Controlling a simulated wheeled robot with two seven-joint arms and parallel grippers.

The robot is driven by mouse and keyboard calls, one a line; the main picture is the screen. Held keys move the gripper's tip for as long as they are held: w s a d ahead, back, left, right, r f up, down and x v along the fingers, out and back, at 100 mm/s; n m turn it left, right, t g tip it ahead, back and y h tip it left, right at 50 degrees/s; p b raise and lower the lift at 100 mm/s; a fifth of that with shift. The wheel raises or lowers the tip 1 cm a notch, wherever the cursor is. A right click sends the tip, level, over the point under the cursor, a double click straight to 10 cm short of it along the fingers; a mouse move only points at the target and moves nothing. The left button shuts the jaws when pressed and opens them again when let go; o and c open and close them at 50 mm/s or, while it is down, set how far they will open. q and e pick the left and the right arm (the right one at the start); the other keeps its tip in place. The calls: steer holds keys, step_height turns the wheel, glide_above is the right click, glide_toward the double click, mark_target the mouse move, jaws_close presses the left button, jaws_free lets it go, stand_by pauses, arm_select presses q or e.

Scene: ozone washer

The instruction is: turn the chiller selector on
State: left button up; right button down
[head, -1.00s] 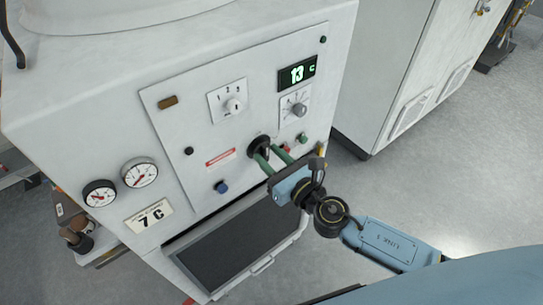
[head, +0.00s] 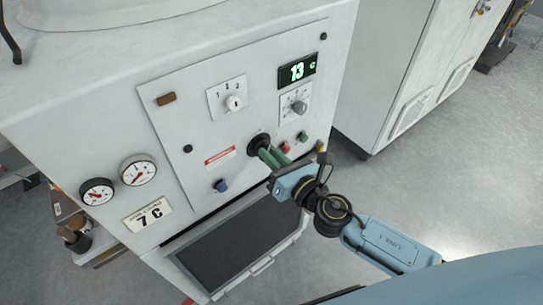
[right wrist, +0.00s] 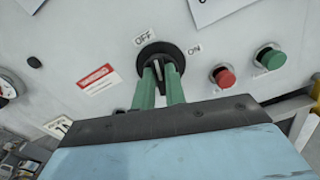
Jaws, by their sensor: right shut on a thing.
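The chiller selector (head: 257,143) is a black rotary switch low on the machine's white front panel. In the right wrist view the selector (right wrist: 151,52) has an OFF label (right wrist: 145,38) above it and an ON label (right wrist: 194,49) at its upper right. Its handle, partly hidden by my fingers, points roughly up in that view; its exact angle is hard to tell. My right gripper (head: 268,152) has green fingers shut on the handle; they show on both sides of it in the right wrist view (right wrist: 160,75). My left gripper is not in view.
Red (right wrist: 223,76) and green (right wrist: 270,58) push buttons sit right of the selector. A numbered selector (head: 235,103), a dial (head: 299,107) and a display reading 13 (head: 297,72) are above. A blue knob (head: 221,186) is lower left. A dark-topped tray (head: 235,243) juts out below.

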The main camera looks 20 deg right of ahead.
steer(key=shift+d+f+m, duration=0.1)
steer(key=shift+f+m, duration=0.05)
steer(key=shift+m, duration=3.5)
steer(key=shift+d+f+m, duration=0.1)
steer(key=shift+m, duration=3.55)
steer(key=c, duration=1.4)
jaws_free()
steer(key=shift+c, duration=0.2)
steer(key=b+v, duration=0.1)
steer(key=v, duration=1.2)
steer(key=shift+b, duration=0.3)
